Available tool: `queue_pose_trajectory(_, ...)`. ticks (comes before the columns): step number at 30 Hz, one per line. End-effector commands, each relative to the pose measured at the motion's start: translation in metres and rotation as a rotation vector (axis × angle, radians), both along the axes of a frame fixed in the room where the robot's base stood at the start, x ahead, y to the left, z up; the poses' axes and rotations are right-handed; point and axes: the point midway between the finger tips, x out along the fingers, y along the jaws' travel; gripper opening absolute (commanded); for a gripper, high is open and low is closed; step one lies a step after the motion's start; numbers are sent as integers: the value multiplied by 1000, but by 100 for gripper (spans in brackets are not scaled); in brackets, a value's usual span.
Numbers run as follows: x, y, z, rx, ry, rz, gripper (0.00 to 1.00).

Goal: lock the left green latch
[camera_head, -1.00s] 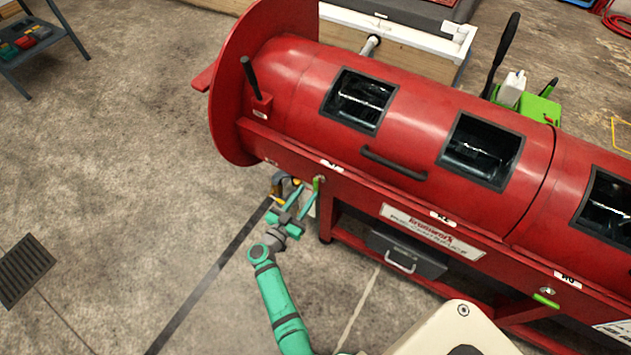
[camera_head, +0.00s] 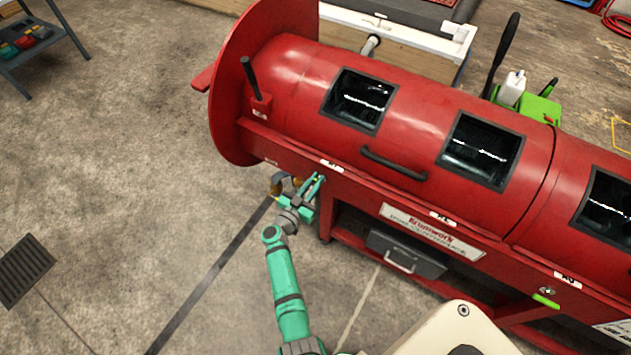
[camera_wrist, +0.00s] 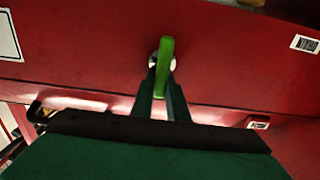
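The left green latch (camera_wrist: 165,55) is a short bright green lever on a round pale pivot in the red machine's front rail. In the wrist view it stands nearly upright, leaning slightly. My gripper (camera_wrist: 161,92) has its two dark fingers closed in on both sides of the latch's lower part. In the head view my teal gripper (camera_head: 317,182) is at the rail's left end, and its fingers mostly hide this latch. The right green latch (camera_head: 545,300) lies nearly flat on the same rail, far to the right.
The red drum (camera_head: 420,105) with dark windows fills the area behind the rail. A black handle (camera_head: 393,163) sticks out above it. A grey drawer (camera_head: 405,254) hangs below.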

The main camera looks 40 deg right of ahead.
Motion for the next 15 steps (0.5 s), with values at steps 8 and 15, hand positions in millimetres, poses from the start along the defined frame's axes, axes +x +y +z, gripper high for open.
queue_pose_trajectory(8,0,0,0,5,-12,0,0)
queue_pose_trajectory(15,-2,-1,0,41,-98,1,0)
